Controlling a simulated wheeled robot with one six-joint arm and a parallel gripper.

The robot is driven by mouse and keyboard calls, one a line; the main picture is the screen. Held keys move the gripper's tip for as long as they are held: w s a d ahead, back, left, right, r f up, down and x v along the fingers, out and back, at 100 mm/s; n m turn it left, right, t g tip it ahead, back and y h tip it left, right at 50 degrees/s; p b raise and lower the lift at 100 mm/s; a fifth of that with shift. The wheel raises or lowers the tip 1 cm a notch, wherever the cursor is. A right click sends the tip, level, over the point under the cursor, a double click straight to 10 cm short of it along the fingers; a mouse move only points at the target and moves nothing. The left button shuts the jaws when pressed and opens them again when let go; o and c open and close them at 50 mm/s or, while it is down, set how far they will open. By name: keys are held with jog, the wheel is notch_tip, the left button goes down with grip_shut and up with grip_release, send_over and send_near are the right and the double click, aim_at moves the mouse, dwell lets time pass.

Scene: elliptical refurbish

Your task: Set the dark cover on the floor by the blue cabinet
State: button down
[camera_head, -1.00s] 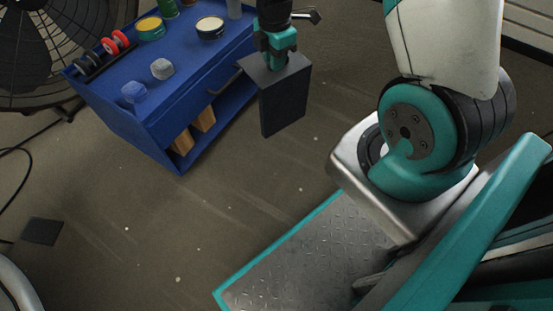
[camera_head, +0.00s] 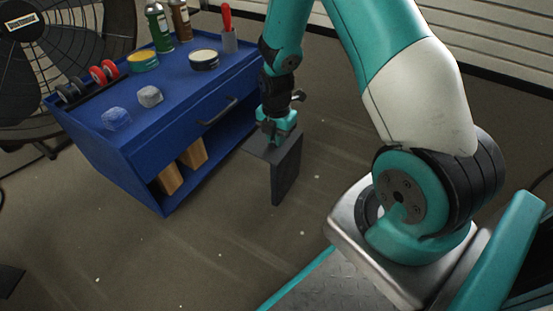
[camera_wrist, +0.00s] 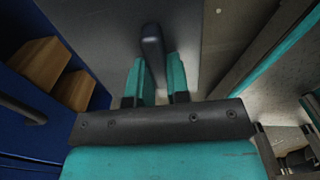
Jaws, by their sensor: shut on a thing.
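The dark cover (camera_head: 286,172) is an L-shaped dark panel hanging from my gripper (camera_head: 276,137), just right of the blue cabinet (camera_head: 138,160) in the head view. My gripper is shut on the cover and points down. In the wrist view the teal fingers (camera_wrist: 160,82) close on a dark handle (camera_wrist: 152,42) on the cover's grey face (camera_wrist: 105,35). The cover's lower edge seems to be above the floor (camera_head: 235,240), but the gap is hard to judge. The cabinet also shows at the left of the wrist view (camera_wrist: 35,115).
On the cabinet top are spray cans (camera_head: 158,28), tins (camera_head: 204,60), tape rolls (camera_head: 104,71) and a red-handled tool (camera_head: 227,20). Wooden blocks (camera_head: 192,153) sit on its lower shelf. A fan (camera_head: 60,45) stands behind at the left. The floor in front of the cabinet is clear.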

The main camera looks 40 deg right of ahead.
aim_at(276, 150)
jog(key=shift+f+b, duration=1.35)
jog(key=shift+f, duration=1.25)
jog(key=shift+f, duration=0.15)
jog(key=c, duration=1.1)
grip_release()
